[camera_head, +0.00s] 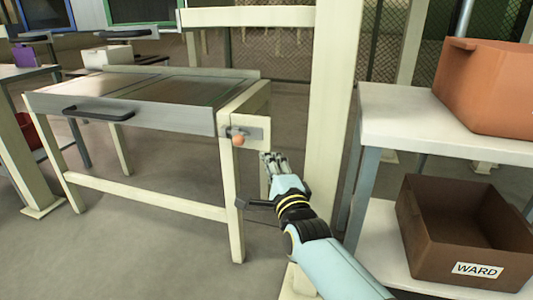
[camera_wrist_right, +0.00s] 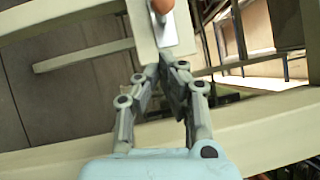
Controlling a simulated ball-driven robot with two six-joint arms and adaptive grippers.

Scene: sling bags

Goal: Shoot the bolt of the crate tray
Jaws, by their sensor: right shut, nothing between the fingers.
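The crate tray (camera_head: 130,95) is a grey metal tray with a black front handle (camera_head: 98,115), set in a cream frame. The bolt (camera_head: 238,140) has an orange-brown knob and sits on a pale plate on the frame's right front post. In the right wrist view the knob (camera_wrist_right: 161,6) shows at the top edge, partly cut off, with the plate (camera_wrist_right: 172,32) below it. My right gripper (camera_head: 272,158) is shut and empty, to the right of the knob and a little below it, apart from it. It also shows in the right wrist view (camera_wrist_right: 168,62). My left gripper is not in view.
A cream upright post (camera_head: 335,100) stands just behind my right gripper. At right, a shelf unit (camera_head: 400,118) holds an orange bin (camera_head: 490,85) above and a brown bin labelled WARD (camera_head: 450,235) below. Open floor (camera_head: 150,235) lies in front of the tray.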

